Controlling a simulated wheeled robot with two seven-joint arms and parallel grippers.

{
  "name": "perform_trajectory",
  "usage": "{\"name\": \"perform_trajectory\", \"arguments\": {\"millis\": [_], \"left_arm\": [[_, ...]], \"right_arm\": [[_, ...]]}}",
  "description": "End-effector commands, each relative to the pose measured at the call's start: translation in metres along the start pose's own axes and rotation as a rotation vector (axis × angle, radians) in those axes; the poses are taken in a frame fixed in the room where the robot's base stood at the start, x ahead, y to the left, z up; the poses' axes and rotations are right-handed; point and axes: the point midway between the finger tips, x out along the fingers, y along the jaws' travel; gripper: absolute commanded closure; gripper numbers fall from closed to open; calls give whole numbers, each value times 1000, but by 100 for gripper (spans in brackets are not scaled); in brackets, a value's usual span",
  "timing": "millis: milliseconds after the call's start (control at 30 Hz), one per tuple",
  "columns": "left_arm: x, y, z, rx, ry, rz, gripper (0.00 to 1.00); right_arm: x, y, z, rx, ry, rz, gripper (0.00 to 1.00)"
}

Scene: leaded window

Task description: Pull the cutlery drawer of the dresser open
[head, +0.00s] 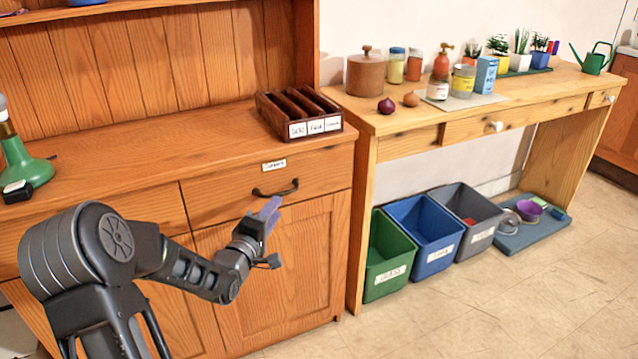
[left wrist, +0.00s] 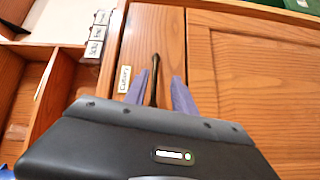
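The cutlery drawer (head: 225,193) is the upper right drawer of the wooden dresser (head: 130,135) and looks shut, its front flush. A small label (head: 274,165) is above its dark bow handle (head: 275,190). My left gripper (head: 268,211) is just in front of the drawer, by the handle. In the left wrist view the two purple fingers (left wrist: 158,77) are apart, and the handle (left wrist: 155,76) shows between them. I cannot tell whether a finger touches it. The label (left wrist: 125,79) also shows there. My right gripper is not in view.
A dark divided cutlery tray (head: 330,122) stands on the dresser top, above the drawer. A cupboard door (head: 275,265) is below it. A side table (head: 365,160) with bins underneath (head: 425,235) stands to the right. The floor (head: 470,310) in front is clear.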

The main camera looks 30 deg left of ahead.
Motion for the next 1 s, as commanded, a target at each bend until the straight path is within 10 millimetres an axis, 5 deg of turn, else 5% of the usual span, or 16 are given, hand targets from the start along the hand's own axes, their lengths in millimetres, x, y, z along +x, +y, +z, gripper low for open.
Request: {"name": "perform_trajectory", "arguments": {"millis": [567, 1000], "left_arm": [[2, 5, 1, -124, -2, 22, 68], [59, 5, 1, -124, -2, 23, 68]], "right_arm": [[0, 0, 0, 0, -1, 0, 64], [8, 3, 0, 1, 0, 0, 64]]}}
